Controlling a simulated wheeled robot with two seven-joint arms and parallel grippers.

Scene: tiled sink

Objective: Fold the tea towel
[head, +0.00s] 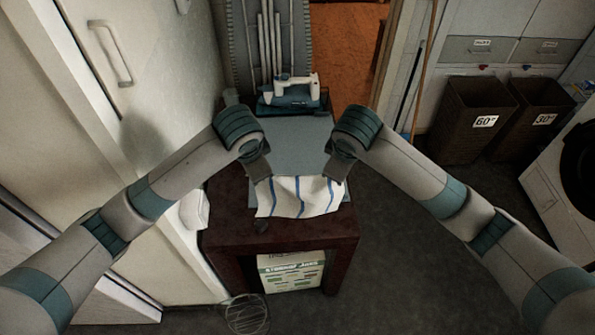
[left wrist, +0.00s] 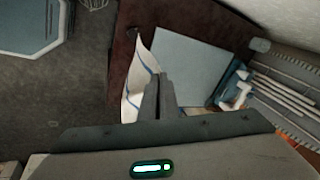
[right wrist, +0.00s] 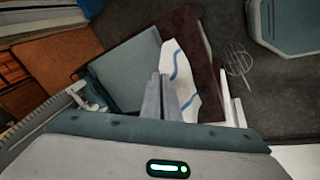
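The tea towel (head: 298,198), white with blue stripes, lies over the front of the small dark table (head: 225,222), with soft waves across it. Its far edge runs between my two grippers. My left gripper (head: 262,178) is at its far left corner, and the fingers look shut on the cloth in the left wrist view (left wrist: 156,92). My right gripper (head: 335,175) is at its far right corner, and its fingers look shut on the cloth in the right wrist view (right wrist: 160,92). The fingers hide the pinched corners.
A grey-blue mat (head: 298,135) covers the table behind the towel. An iron (head: 290,92) stands beyond it. A white cabinet (head: 150,65) is close on the left. Baskets (head: 475,115) and a washing machine (head: 560,185) stand right. Bare floor lies right of the table.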

